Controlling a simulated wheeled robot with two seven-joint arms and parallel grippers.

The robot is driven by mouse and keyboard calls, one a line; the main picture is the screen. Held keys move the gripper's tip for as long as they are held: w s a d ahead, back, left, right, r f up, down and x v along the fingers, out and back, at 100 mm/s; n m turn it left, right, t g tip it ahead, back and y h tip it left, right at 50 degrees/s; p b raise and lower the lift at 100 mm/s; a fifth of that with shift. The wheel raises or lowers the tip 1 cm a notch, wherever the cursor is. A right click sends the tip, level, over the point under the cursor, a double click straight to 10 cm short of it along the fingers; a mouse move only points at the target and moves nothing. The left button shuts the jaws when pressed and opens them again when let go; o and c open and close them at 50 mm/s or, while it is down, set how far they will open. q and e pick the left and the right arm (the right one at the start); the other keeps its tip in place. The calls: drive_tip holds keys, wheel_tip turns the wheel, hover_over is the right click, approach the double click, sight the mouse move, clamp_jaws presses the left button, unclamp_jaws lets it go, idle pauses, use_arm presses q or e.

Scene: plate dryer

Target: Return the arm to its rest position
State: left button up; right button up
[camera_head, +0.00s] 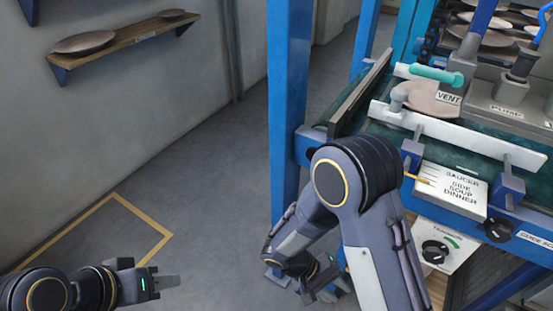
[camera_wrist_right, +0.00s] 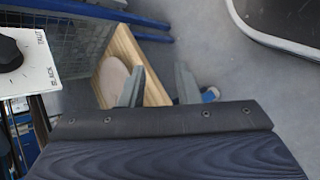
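My right arm bends at a high elbow in front of the dryer machine, and its gripper (camera_head: 328,284) hangs low beside the machine's blue frame. In the right wrist view the two fingers of this gripper (camera_wrist_right: 158,86) stand apart with nothing between them. My left gripper (camera_head: 163,283) is at the lower left of the head view, pointing right over the bare floor. It is seen side-on, so its finger gap is unclear, and I see nothing held.
The machine has a green belt (camera_head: 380,128) with a plate (camera_head: 432,100) and a selector panel (camera_head: 455,188). A wooden crate (camera_wrist_right: 126,48) with a round plate lies beyond the right fingers. A wall shelf (camera_head: 120,40) holds plates. The floor (camera_head: 215,200) between the arms is clear.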

drive_tip(key=s+d+r+m+t+y, duration=0.1)
drive_tip(key=s+d+r+t+y, duration=0.1)
drive_tip(key=r+y, duration=0.2)
drive_tip(key=s+d+r+m+t+y, duration=0.2)
drive_tip(key=s+r+t+y, duration=0.1)
drive_tip(key=r, duration=0.7)
drive_tip(key=s+d+r+m+t+y, duration=0.1)
drive_tip(key=s+d+r+t+y, duration=0.1)
drive_tip(key=r+y, duration=0.3)
wheel_tip(320, 180, up, 3)
drive_tip(key=shift+s+m+t, duration=0.25)
drive_tip(key=shift+m+t, duration=0.15)
drive_tip(key=shift+t, duration=0.2)
